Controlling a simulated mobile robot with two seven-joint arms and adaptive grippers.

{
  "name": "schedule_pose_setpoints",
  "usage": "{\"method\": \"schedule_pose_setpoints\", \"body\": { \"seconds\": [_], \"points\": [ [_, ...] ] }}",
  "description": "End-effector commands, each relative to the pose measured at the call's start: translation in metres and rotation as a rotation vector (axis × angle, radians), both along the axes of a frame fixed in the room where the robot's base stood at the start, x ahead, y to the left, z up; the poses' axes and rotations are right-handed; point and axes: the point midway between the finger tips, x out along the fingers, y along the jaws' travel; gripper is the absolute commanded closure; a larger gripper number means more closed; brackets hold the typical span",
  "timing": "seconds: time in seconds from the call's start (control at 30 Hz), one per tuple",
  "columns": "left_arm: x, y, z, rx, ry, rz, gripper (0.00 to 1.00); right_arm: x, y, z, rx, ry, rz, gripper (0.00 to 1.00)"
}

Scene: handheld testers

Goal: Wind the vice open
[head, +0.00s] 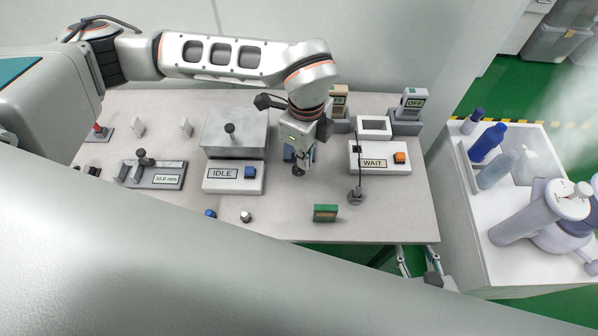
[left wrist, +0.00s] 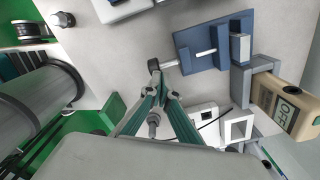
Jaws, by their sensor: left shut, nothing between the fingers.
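The blue vice (head: 288,153) stands mid-table, mostly hidden in the head view by my left gripper (head: 300,160). In the left wrist view the vice (left wrist: 183,45) shows its blue base, upright blue blocks and a light metal rod (left wrist: 205,53). A screw end with a dark handle (left wrist: 154,65) sticks out on its left. My left gripper (left wrist: 162,97) is shut and empty, its fingertips close to the handle. I cannot tell whether they touch. My right gripper (head: 416,262) shows in part beyond the table's front edge, its fingers apart.
An IDLE box (head: 221,187) stands left of the vice and a WAIT box (head: 367,167) right. A corded probe (head: 356,195) and a green block (head: 325,212) are in front. A beige OFF tester (left wrist: 281,105) is behind the vice. A gauge reading 32.0 mm (head: 165,180) is left.

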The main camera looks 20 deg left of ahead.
Motion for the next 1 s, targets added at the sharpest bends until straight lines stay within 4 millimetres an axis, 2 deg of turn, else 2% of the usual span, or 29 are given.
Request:
{"method": "schedule_pose_setpoints", "body": {
  "seconds": [1.0],
  "points": [
    [-0.0023, 0.0079, 0.0010, 0.000, 0.000, 0.000, 1.00, 0.0013, 0.0000, 0.0058, 0.000, -0.004, 0.000, 0.60]
  ]
}}
